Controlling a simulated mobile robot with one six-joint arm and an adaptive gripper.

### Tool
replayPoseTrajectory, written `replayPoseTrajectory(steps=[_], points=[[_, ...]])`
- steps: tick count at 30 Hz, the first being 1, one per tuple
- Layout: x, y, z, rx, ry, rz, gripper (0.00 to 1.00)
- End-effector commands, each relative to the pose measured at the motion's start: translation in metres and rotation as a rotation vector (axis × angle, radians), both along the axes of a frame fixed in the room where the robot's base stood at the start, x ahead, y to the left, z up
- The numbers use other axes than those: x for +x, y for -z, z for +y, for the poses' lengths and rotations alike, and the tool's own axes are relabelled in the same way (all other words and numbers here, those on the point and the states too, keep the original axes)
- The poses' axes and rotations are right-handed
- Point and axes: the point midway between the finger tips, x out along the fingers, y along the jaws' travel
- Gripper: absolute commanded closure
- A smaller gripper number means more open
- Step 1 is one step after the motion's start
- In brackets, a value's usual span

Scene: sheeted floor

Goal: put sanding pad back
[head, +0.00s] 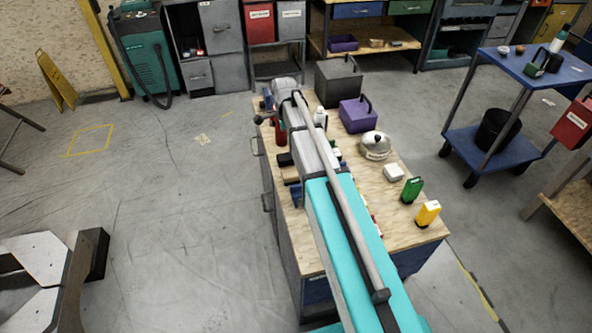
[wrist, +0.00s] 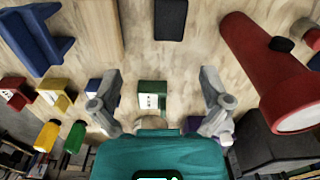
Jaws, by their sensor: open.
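A dark, flat rectangular block, which looks like the sanding pad (wrist: 171,18), lies on the wooden bench top at the top of the wrist view. It also seems to show left of my arm in the head view (head: 285,159). I cannot tell its identity for sure. My gripper (wrist: 161,76) is open and empty, its two fingers spread apart above the bench. The dark block lies beyond the fingertips, not between them. A small green box with a white label (wrist: 152,95) shows between the fingers. My arm hides part of the bench in the head view.
A red cylinder (wrist: 262,62) lies right of the dark block. A wooden block (wrist: 98,25) and a blue angled part (wrist: 38,42) lie left. The bench (head: 400,237) also carries a purple box (head: 357,116), a kettle (head: 375,146) and green and yellow bottles.

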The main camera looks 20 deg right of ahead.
Motion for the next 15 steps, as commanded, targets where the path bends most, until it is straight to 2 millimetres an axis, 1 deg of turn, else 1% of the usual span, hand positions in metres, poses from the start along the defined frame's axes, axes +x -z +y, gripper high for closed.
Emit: replayPoseTrajectory(steps=[1,5,15], points=[[-0.012,0.000,0.001,0.000,-0.042,0.000,0.03],[-0.038,0.000,0.002,0.000,-0.197,0.000,0.03],[-0.122,0.000,0.007,0.000,-0.729,0.000,0.03]])
